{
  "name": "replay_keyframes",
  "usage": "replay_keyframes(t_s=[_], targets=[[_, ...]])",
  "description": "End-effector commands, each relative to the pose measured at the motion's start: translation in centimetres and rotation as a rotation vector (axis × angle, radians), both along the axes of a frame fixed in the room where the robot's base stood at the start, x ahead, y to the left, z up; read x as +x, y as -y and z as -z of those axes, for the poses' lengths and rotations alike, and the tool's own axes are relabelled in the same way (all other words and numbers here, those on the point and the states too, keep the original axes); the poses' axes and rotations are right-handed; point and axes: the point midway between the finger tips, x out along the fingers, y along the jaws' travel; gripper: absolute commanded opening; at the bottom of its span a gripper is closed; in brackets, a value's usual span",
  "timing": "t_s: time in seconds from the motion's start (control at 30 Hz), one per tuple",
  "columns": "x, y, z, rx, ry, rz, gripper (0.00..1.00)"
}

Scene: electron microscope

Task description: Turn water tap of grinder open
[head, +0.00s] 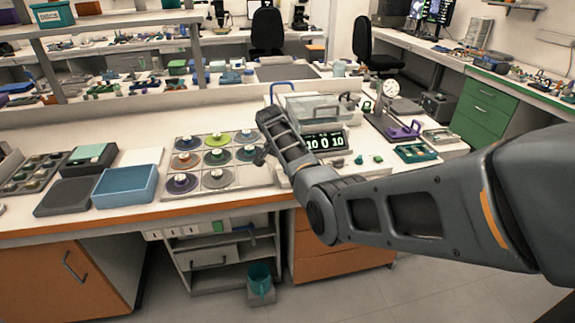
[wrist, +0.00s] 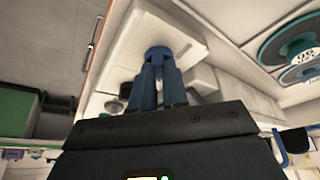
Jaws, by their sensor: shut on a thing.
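The grinder (head: 318,112) is a pale machine on the bench with a clear cover and a lit display (head: 325,141). In the wrist view its pale body (wrist: 198,88) has a round blue knob (wrist: 158,51), which looks like the water tap. My gripper (wrist: 158,70) is shut on this knob, with one finger on each side. In the head view my gripper (head: 262,156) is at the grinder's front left corner, and my arm hides the knob there. How far the knob is turned cannot be told.
A tray of coloured discs (head: 216,160) lies just left of my gripper. A blue box (head: 125,186) stands farther left. A dial gauge stand (head: 392,118) and a small green tray (head: 415,152) are right of the grinder. Orange drawers (head: 340,250) are below.

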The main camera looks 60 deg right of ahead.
Motion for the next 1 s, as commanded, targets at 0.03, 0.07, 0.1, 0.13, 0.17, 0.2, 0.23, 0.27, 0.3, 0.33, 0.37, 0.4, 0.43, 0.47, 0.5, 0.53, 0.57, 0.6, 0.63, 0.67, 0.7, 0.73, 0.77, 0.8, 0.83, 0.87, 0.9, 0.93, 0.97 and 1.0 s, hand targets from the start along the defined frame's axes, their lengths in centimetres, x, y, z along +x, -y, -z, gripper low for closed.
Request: replay_keyframes(t_s=[0.03, 0.07, 0.1, 0.13, 0.17, 0.2, 0.23, 0.27, 0.3, 0.33, 0.37, 0.4, 0.43, 0.47, 0.5, 0.53, 0.57, 0.6, 0.63, 0.67, 0.7, 0.73, 0.77, 0.8, 0.83, 0.87, 0.9, 0.93, 0.97, 1.0], targets=[[-0.02, -0.02, 0.11, 0.001, 0.0, 0.003, 0.0], [-0.03, -0.02, 0.09, 0.001, 0.001, 0.004, 0.0], [-0.03, -0.02, 0.09, 0.001, 0.0, 0.004, 0.0], [-0.03, -0.01, 0.09, 0.001, 0.0, 0.005, 0.0], [-0.03, -0.01, 0.08, 0.001, 0.0, 0.005, 0.0], [-0.04, -0.01, 0.08, 0.001, 0.0, 0.005, 0.0], [-0.03, -0.01, 0.08, 0.001, 0.001, 0.005, 0.0], [-0.03, -0.01, 0.08, 0.001, 0.001, 0.005, 0.0], [-0.04, -0.01, 0.08, 0.001, 0.001, 0.005, 0.0], [-0.04, -0.01, 0.08, 0.001, 0.001, 0.005, 0.0], [-0.04, -0.01, 0.08, 0.001, 0.001, 0.005, 0.0], [-0.03, -0.01, 0.08, 0.001, 0.001, 0.005, 0.18], [-0.04, -0.01, 0.08, 0.002, 0.001, 0.005, 0.2], [-0.04, -0.01, 0.08, 0.002, 0.001, 0.004, 0.23], [-0.05, -0.01, 0.09, 0.002, 0.0, 0.004, 0.27], [-0.05, -0.01, 0.09, 0.002, 0.0, 0.004, 0.3], [-0.06, -0.01, 0.09, 0.001, 0.0, 0.004, 0.33], [-0.06, 0.0, 0.09, 0.001, 0.0, 0.004, 0.37], [-0.05, -0.01, 0.08, 0.001, 0.0, 0.004, 0.39], [-0.05, 0.0, 0.06, 0.001, 0.0, 0.004, 0.39], [-0.04, 0.0, 0.05, 0.001, 0.0, 0.004, 0.39], [-0.04, 0.01, 0.05, 0.001, 0.001, 0.004, 0.39], [-0.03, 0.0, 0.04, 0.001, 0.0, 0.003, 0.39], [-0.03, 0.0, 0.03, 0.001, 0.0, 0.003, 0.39], [-0.02, 0.0, 0.02, 0.001, 0.0, 0.003, 0.39], [-0.02, -0.01, -0.03, 0.001, 0.0, 0.003, 0.39], [0.01, -0.06, -0.14, 0.0, 0.0, 0.003, 0.39], [0.02, -0.12, -0.29, 0.0, 0.0, 0.003, 0.39], [0.03, -0.2, -0.5, 0.0, 0.0, 0.003, 0.39], [0.07, -0.33, -0.89, -0.001, 0.001, 0.004, 0.39]])
